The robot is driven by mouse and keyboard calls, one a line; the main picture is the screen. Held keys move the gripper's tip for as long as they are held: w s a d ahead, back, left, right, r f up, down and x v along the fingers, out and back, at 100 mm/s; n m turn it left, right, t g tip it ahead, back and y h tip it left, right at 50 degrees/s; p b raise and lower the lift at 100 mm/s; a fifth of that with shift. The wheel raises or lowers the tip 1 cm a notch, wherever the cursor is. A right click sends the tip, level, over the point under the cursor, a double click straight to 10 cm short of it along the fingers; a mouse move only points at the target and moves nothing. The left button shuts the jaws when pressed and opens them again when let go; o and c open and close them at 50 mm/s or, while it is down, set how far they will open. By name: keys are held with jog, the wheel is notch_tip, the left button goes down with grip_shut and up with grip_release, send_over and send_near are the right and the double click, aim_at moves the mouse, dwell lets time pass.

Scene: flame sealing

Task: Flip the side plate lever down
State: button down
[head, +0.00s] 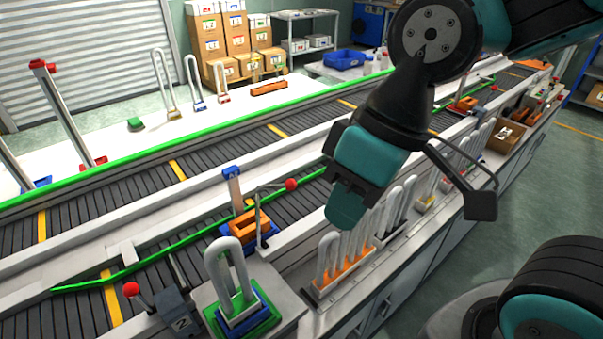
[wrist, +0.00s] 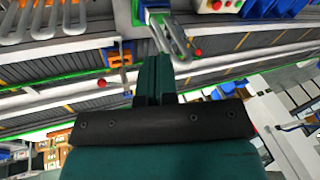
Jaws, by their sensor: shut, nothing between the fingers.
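My gripper (head: 345,208), with teal fingers, is shut and empty. It hangs to the right of a lever with a red knob (head: 290,184) and looks apart from it. This lever's thin metal arm runs roughly level from an upright post beside an orange block (head: 250,223) on the conveyor. The knob also shows in the wrist view (wrist: 101,83), left of the shut fingers (wrist: 154,75). A second red-knobbed lever (head: 131,289) rises tilted from a grey box marked 2 at the lower left. I cannot tell by label which lever is the side plate one.
A glass loop on a green and blue base (head: 242,312) stands at the front. Glass tubes in an orange rack (head: 338,282) stand below my gripper on the counter. The conveyor (head: 140,195) with green rails runs behind. More racks line the counter at right.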

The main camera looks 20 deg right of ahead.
jog(key=w+d+f+y, duration=0.1)
jog(key=w+d, duration=0.2)
jog(key=w, duration=1)
jog(key=w+d+f+y, duration=0.1)
jog(key=w+d+f, duration=0.2)
jog(key=w+d, duration=0.2)
jog(key=w+d+f+t+y, duration=0.1)
jog(key=w+d+f, duration=0.2)
jog(key=w+d, duration=0.3)
jog(key=shift+w+d+f, duration=0.15)
jog(key=shift+w+f, duration=0.05)
jog(key=shift+w, duration=0.15)
jog(key=a+f+p, duration=0.5)
jog(key=a+f, duration=0.2)
jog(key=a, duration=0.2)
jog(key=shift+s+a+f, duration=0.15)
jog(key=shift+s+a, duration=0.25)
jog(key=shift+s, duration=0.05)
